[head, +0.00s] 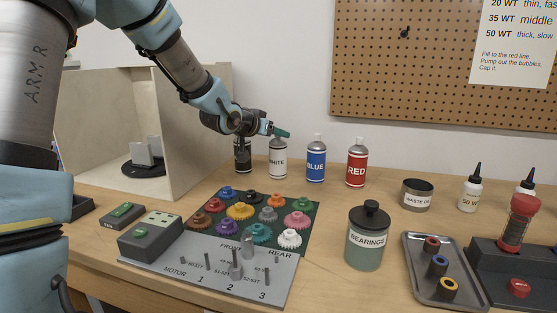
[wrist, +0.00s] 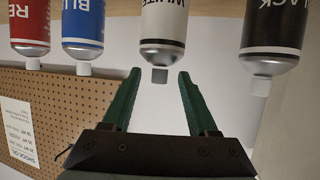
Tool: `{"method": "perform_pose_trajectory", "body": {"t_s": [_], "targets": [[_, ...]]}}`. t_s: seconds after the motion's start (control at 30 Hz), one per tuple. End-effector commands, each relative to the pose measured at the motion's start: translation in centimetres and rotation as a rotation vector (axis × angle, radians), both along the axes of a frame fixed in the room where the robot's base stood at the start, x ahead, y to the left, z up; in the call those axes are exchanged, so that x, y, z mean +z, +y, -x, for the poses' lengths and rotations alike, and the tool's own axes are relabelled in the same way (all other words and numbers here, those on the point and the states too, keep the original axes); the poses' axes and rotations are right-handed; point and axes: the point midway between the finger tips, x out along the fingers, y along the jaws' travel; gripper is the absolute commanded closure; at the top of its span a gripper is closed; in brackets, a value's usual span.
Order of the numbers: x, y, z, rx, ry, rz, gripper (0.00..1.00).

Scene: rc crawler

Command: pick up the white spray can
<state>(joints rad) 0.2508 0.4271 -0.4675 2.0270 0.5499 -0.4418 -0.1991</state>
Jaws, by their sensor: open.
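The white spray can (head: 278,158) stands upright on the table in the head view, between the black can and the blue can. In the wrist view the white can (wrist: 163,35) appears upside down, its grey cap (wrist: 159,75) just beyond and between the two green fingertips. My gripper (head: 281,132) is at the height of the can's top in the head view and hides part of it. In the wrist view my gripper (wrist: 160,80) is open and empty, with a finger on each side of the cap. I cannot tell whether a finger touches the can.
A black can (head: 242,156) stands close on the left, partly behind my gripper. A blue can (head: 316,160) and a red can (head: 356,163) stand to the right. A wooden booth (head: 190,130) is at left. A green gear mat (head: 312,213) lies in front.

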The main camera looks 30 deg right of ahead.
Motion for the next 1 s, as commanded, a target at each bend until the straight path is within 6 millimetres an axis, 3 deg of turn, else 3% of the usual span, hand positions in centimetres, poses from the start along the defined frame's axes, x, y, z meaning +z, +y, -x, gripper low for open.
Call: {"method": "perform_pose_trajectory", "body": {"t_s": [0.4, 0.67, 1.0], "targets": [[-1.7, -4.0, -2.4, 0.0, 0.001, -0.001, 0.41], [-1.9, -4.1, -2.5, 0.001, 0.0, -0.001, 0.41], [-1.9, -4.1, -2.5, 0.001, 0.0, 0.0, 0.78]]}}
